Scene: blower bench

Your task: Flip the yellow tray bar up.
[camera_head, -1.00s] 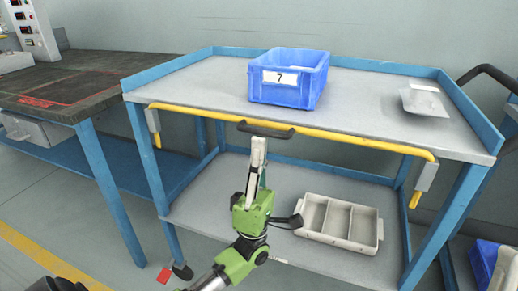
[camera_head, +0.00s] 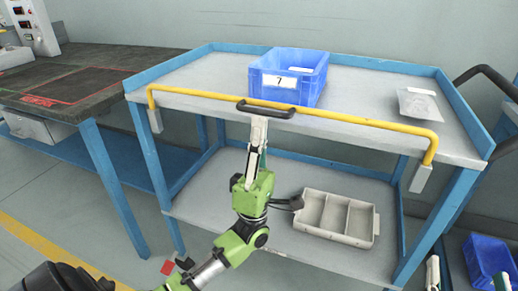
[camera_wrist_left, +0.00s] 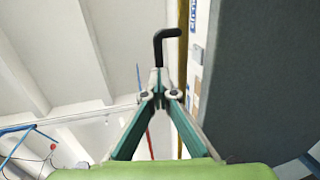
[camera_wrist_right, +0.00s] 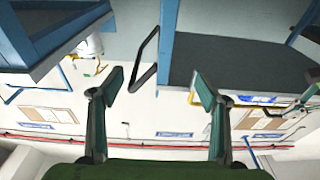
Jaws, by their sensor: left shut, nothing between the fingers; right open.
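The yellow tray bar (camera_head: 350,125) runs along the front of the blue-framed cart. Its bent ends rise from grey brackets (camera_head: 155,121) at both sides, and it stands slightly above the front edge of the top shelf. A black handle (camera_head: 265,108) sits at its middle. My left gripper (camera_head: 259,118) is shut and empty, its tips just under the handle; contact is unclear. In the left wrist view the handle (camera_wrist_left: 158,45) is just beyond the closed fingertips (camera_wrist_left: 158,93), beside the yellow bar (camera_wrist_left: 183,50). My right gripper (camera_wrist_right: 154,85) is open and empty, low at the right in the head view.
A blue bin (camera_head: 288,80) labelled 7 stands on the top shelf, with a small clear packet (camera_head: 418,104) at the right. A grey divided tray (camera_head: 337,218) lies on the lower shelf. A dark workbench (camera_head: 70,85) stands left, and a blue crate (camera_head: 490,260) lower right.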

